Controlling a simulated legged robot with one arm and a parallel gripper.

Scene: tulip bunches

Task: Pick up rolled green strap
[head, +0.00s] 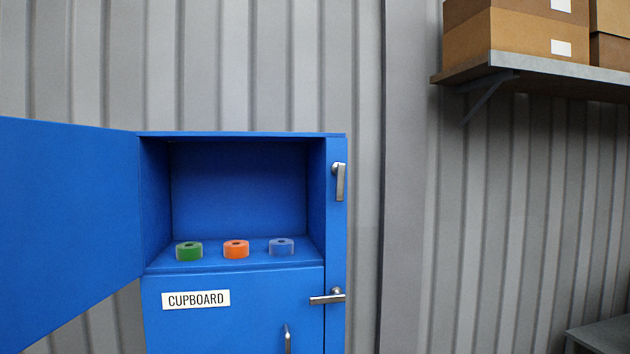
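The rolled green strap (189,252) is a short round roll with a hole in its top. It sits at the left on the shelf (215,264) inside the open blue cupboard (240,190), near the shelf's front edge. An orange roll (236,250) stands to its right, apart from it. A blue roll (281,247) stands further right. My gripper is not in the head view.
The cupboard's blue door (65,225) stands swung open to the left. Metal handles (339,183) are on the right side. A lower front (240,322) carries a CUPBOARD label. A wall shelf (540,74) holds cardboard boxes (515,35) at upper right.

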